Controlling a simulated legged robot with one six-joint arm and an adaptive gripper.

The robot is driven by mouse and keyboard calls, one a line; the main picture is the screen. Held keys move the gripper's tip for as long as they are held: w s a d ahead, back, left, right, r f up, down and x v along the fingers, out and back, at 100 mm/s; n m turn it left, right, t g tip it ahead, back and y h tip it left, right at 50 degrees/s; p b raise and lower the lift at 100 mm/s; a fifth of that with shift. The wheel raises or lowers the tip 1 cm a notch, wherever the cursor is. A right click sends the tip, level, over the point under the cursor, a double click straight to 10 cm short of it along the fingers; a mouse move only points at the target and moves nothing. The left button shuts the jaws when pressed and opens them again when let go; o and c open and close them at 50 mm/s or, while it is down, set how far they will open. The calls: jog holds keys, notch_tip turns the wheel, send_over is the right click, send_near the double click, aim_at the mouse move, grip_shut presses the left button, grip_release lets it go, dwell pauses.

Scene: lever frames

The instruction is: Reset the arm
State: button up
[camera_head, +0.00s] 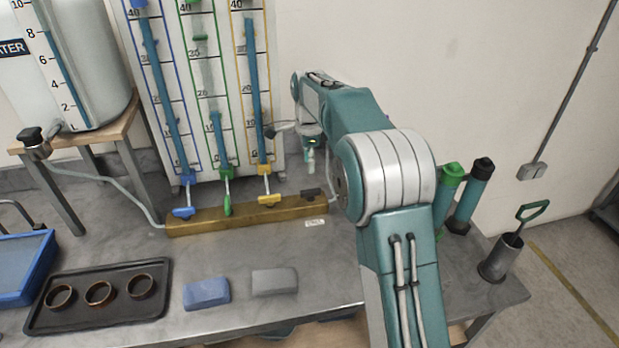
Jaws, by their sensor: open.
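My teal and white arm (390,175) rises from the bottom right and bends over toward the gauge board. My gripper (289,143) hangs in front of the board's right edge, above the brass manifold (245,213). It is open, and I see nothing held in it. The manifold carries a blue lever (184,212), a green lever (227,206), a yellow lever (269,200) and a black lever (311,194). The gripper appears apart from all the levers. My upper arm hides part of the bench.
A black tray (100,319) with three rings, a blue block (206,293) and a grey block (274,281) lie on the front of the bench. Green- and black-capped cylinders (472,192) and a metal cup (500,260) stand right. A water tank (85,75) stands left.

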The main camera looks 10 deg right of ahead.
jog(key=shift+r, duration=1.3)
jog(key=shift+r, duration=0.1)
jog(key=s+r+n+t, duration=0.2)
jog(key=s+r+n, duration=0.3)
jog(key=s, duration=0.5)
jog(key=s+r+n+t, duration=0.1)
jog(key=s+r+n, duration=0.3)
jog(key=s, duration=0.5)
jog(key=s+f+n+t, duration=0.1)
jog(key=s+f+n, duration=0.2)
jog(key=s, duration=0.6)
jog(key=s+f+n+t, duration=0.1)
jog(key=s+f+n, duration=0.2)
jog(key=s+n, duration=0.3)
jog(key=s, duration=0.3)
jog(key=shift+t, duration=0.3)
jog(key=shift+d, duration=0.1)
